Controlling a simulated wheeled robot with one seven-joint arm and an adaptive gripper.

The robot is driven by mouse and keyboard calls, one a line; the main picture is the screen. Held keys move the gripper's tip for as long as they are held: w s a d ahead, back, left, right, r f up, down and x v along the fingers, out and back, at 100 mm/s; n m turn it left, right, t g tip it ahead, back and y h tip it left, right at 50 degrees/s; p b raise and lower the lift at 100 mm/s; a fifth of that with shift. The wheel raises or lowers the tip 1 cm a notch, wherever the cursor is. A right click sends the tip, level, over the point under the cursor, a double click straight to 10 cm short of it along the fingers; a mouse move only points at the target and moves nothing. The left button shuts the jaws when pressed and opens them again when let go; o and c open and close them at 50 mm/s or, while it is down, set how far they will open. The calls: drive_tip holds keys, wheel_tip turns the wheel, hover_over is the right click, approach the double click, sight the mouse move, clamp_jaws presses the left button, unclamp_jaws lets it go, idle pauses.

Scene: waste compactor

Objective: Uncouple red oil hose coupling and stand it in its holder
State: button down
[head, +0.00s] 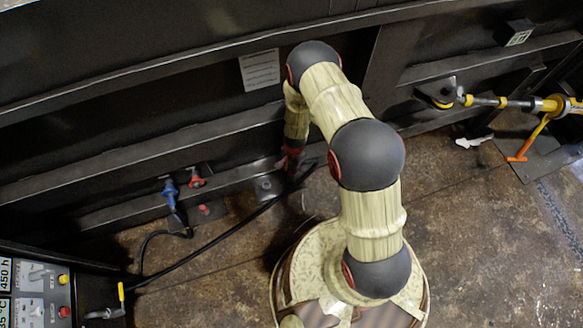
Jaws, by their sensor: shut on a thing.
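My gripper (292,172) is low against the machine's lower rail, small and dark in the head view, with its fingers partly hidden by shadow and my arm. It is shut on the red oil hose coupling, of which little can be made out. A black hose (235,222) runs from the lower left up to the gripper. A red fitting (195,180) sits on the wall to the left, apart from the gripper. A grey metal block (266,186), possibly the holder, stands just left of the gripper; I cannot tell whether the coupling touches it.
A blue coupling (170,193) with its own hose hangs beside the red fitting. A control panel (35,295) stands at the lower left. A yellow and silver rod (515,103) and an orange handle (519,156) are at the right. Brown floor (460,230) is clear right of my arm.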

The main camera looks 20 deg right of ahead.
sight(292, 166)
drive_tip(key=shift+f+b, duration=1.5)
drive_tip(key=shift+f, duration=0.35)
idle(0.3)
drive_tip(key=c, duration=1.5)
unclamp_jaws()
drive_tip(key=shift+c, duration=0.2)
drive_tip(key=shift+r, duration=0.1)
drive_tip(key=shift+c, duration=0.4)
drive_tip(key=shift+s+d+r+p, duration=0.1)
drive_tip(key=shift+s+r+p, duration=0.05)
drive_tip(key=shift+r+p, duration=1.45)
drive_tip(key=shift+s+r+p, duration=0.1)
drive_tip(key=shift+r+p, duration=1.15)
drive_tip(key=shift+r, duration=0.55)
